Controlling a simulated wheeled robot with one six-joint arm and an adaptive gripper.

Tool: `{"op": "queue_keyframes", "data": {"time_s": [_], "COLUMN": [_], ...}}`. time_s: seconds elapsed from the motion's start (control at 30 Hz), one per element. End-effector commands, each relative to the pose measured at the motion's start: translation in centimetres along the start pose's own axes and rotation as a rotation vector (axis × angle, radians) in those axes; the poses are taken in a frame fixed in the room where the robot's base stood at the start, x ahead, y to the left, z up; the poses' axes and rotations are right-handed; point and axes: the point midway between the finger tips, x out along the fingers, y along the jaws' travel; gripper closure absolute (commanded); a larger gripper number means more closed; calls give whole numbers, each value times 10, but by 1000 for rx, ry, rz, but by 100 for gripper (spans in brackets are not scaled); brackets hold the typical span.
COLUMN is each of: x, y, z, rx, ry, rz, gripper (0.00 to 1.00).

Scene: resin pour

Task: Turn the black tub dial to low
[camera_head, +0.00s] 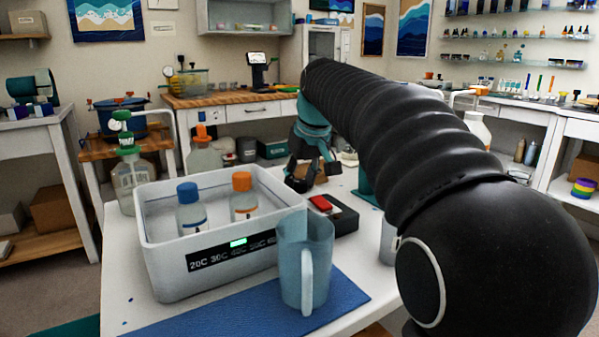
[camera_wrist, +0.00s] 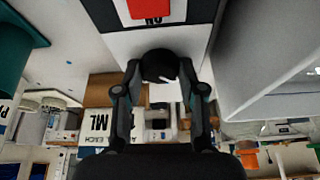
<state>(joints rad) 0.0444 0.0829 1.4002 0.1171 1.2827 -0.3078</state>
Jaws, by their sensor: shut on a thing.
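The black dial (camera_wrist: 160,66) is a round knob with a pale pointer mark, at upper middle in the wrist view. My gripper (camera_wrist: 159,72) has one finger on each side of the dial and is shut on it. In the head view my gripper (camera_head: 313,172) is low over the table, behind a black box; the dial cannot be made out there. The white tub (camera_head: 205,275) stands left of my gripper. Its front strip (camera_head: 228,250) reads 20C, 30C, 40C and on, with a green light over the middle. The dial's labels are not readable.
A black box with a red switch (camera_head: 320,203) sits beside the tub, close to my gripper. A blue-grey pitcher (camera_head: 305,262) stands on the blue mat (camera_head: 345,295) in front. Two bottles (camera_head: 243,197) stand inside the tub. My arm covers the right side.

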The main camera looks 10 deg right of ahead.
Motion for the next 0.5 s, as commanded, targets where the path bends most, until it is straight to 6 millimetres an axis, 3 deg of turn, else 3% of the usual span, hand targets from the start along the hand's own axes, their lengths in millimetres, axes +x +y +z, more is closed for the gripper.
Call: {"op": "queue_keyframes", "data": {"time_s": [0.5], "x": [1], "y": [1], "z": [0], "rx": [-137], "ry": [-1], "rz": [-57], "gripper": [95]}}
